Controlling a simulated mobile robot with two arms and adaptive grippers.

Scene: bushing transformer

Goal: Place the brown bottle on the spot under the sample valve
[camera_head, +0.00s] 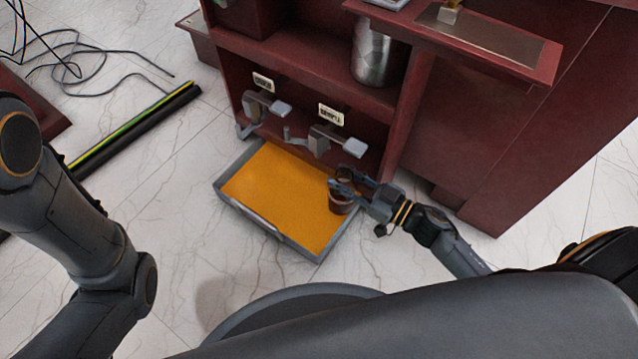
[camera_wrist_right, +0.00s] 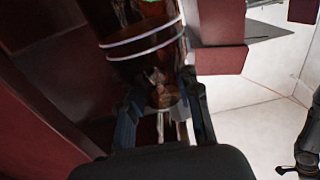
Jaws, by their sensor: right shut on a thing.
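The brown bottle (camera_head: 340,204) is in my right gripper (camera_head: 345,188), over the right side of the orange-floored tray (camera_head: 275,195). The gripper is shut on it. Whether its base touches the tray cannot be told. In the right wrist view the bottle (camera_wrist_right: 145,45) is dark brown with pale bands, between the fingers of my right gripper (camera_wrist_right: 160,95). Two grey valves, a left one (camera_head: 262,107) and a right one (camera_head: 328,140), stick out above the tray's back edge. The bottle is to the right of and nearer than the right valve. My left gripper is out of the picture.
The dark red cabinet (camera_head: 480,150) stands behind and right of the tray. A metal cylinder (camera_head: 376,55) sits on its shelf, above the valves. Small labels (camera_head: 330,113) are above the valves. A black tube (camera_head: 135,125) and loose cables lie on the marble floor at left.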

